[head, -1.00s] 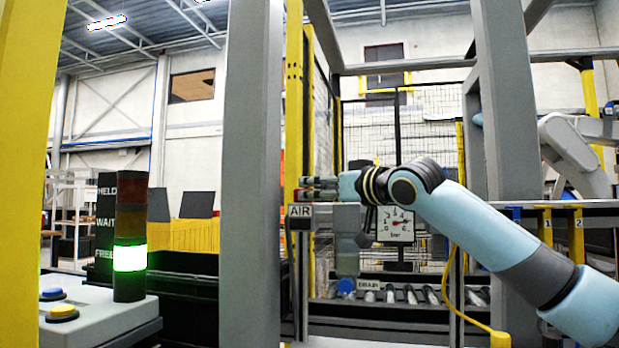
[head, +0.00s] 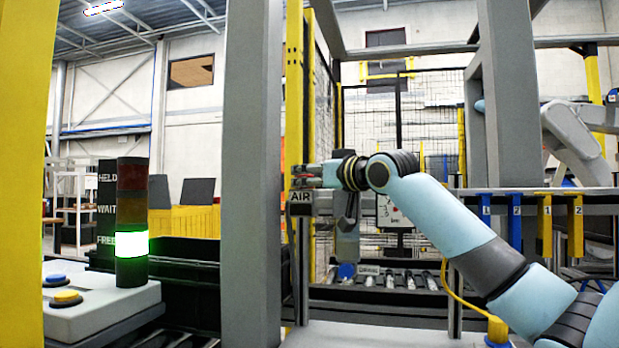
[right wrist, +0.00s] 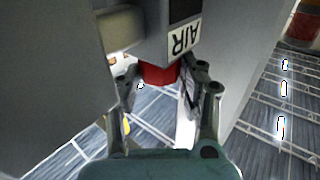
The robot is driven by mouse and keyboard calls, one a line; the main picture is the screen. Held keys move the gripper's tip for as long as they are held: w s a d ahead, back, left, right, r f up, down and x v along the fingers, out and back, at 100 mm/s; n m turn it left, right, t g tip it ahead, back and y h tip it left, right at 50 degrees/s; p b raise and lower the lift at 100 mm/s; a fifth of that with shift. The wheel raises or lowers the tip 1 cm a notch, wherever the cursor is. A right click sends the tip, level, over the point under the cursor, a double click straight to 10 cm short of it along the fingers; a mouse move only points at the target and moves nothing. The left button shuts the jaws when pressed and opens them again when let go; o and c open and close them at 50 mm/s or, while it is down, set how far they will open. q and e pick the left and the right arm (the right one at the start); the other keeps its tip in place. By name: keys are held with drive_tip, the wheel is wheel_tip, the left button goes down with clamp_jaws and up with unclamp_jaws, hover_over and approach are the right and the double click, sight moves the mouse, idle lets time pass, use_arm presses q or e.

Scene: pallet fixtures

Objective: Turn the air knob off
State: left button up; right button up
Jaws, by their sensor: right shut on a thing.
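The red air knob (right wrist: 158,73) shows in the right wrist view, just below the white AIR label (right wrist: 184,38), which is upside down there. My right gripper (right wrist: 158,84) has a finger on each side of the knob and is shut on it. In the head view my right gripper (head: 305,172) is at the post, right above the AIR label (head: 300,197). The knob is mostly hidden by the fingers there, so its turn angle cannot be told. My left gripper is not in view.
A thick grey post (head: 251,200) stands just left of the knob. The bar gauge (head: 392,213) is partly hidden behind my right arm. Blue and yellow numbered hangers (head: 545,222) are at the right. A stack light (head: 132,243) glows green at the left, beside a button box (head: 95,310).

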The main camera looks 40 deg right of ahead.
drive_tip(key=shift+c, duration=1)
drive_tip(key=shift+a+r+m+h+p, duration=0.1)
drive_tip(key=shift+a+m+h+p, duration=0.05)
drive_tip(key=shift+m+h+p, duration=0.4)
drive_tip(key=shift+a+r+m+h+p, duration=0.1)
drive_tip(key=shift+m+h+p, duration=0.25)
drive_tip(key=shift+h+p, duration=0.4)
drive_tip(key=h, duration=0.1)
drive_tip(key=m+h+p, duration=0.1)
drive_tip(key=shift+a+m+g+h, duration=0.2)
drive_tip(key=shift+m+g+h, duration=0.1)
drive_tip(key=shift+h, duration=0.1)
drive_tip(key=shift+f+m+h, duration=0.15)
drive_tip(key=shift+m+h, duration=0.35)
drive_tip(key=shift+h, duration=0.1)
drive_tip(key=shift+w+a+m+g+h, duration=0.15)
drive_tip(key=shift+m+g+h, duration=0.25)
drive_tip(key=shift+h, duration=0.2)
drive_tip(key=shift+a+f+m+g+h+b, duration=0.15)
drive_tip(key=shift+m+g+h+b, duration=0.4)
drive_tip(key=shift+m+h, duration=0.5)
drive_tip(key=m+g+h+b, duration=0.2)
drive_tip(key=h, duration=0.1)
drive_tip(key=shift+w+g+h, duration=0.15)
drive_tip(key=shift+g+h, duration=0.1)
drive_tip(key=shift+h, duration=0.1)
drive_tip(key=shift+m+g+h+b, duration=0.6)
drive_tip(key=shift+m+g+b, duration=0.05)
drive_tip(key=shift+g+b, duration=0.05)
